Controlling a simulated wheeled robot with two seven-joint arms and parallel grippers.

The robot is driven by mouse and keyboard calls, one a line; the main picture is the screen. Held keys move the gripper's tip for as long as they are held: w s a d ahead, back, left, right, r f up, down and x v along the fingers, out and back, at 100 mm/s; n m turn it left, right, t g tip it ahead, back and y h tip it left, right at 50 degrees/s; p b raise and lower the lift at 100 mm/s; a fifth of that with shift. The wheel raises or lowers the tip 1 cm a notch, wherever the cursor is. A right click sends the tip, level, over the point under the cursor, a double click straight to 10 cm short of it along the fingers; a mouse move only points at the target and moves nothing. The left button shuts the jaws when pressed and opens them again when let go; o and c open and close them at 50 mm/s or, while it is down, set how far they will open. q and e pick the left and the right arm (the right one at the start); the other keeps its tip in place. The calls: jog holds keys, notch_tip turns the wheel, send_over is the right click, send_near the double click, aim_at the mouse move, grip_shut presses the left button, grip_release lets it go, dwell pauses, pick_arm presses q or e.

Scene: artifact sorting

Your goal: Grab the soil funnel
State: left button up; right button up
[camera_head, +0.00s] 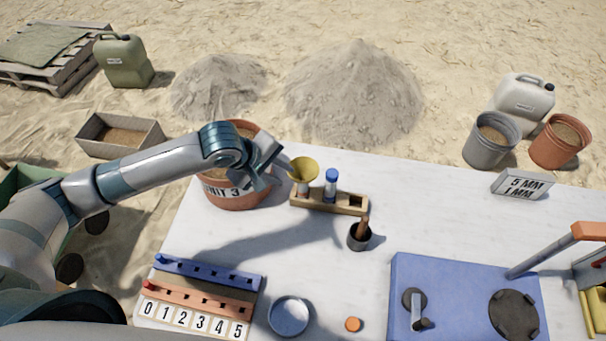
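The yellow soil funnel (303,169) sits upright, wide mouth up, at the left end of a small wooden rack (342,206) on the white table. A tube with a blue cap (331,180) stands beside it in the same rack. My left gripper (280,163) is just left of the funnel, its fingers pointing right toward the funnel's rim. The fingers are small and partly overlapped by the wrist, so I cannot tell whether they touch the funnel or how wide they are. My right gripper is not in view.
A terracotta bucket (236,197) marked "UNIT 3" stands under my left wrist. A dark cup (360,238) with a brush is right of the rack. A numbered rack (190,322), a round dish (289,316) and a blue device (462,290) occupy the front.

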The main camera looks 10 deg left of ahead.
aim_at(293, 177)
pick_arm(q)
jog(key=d+f+p, duration=0.1)
jog(key=w+d+f+p, duration=0.1)
jog(key=shift+w+f, duration=0.25)
jog(key=shift+f, duration=0.05)
jog(key=shift+w+d+f, duration=0.15)
jog(key=shift+w+f, duration=0.15)
jog(key=shift+f, duration=0.35)
jog(key=shift+c, duration=0.4)
grip_shut()
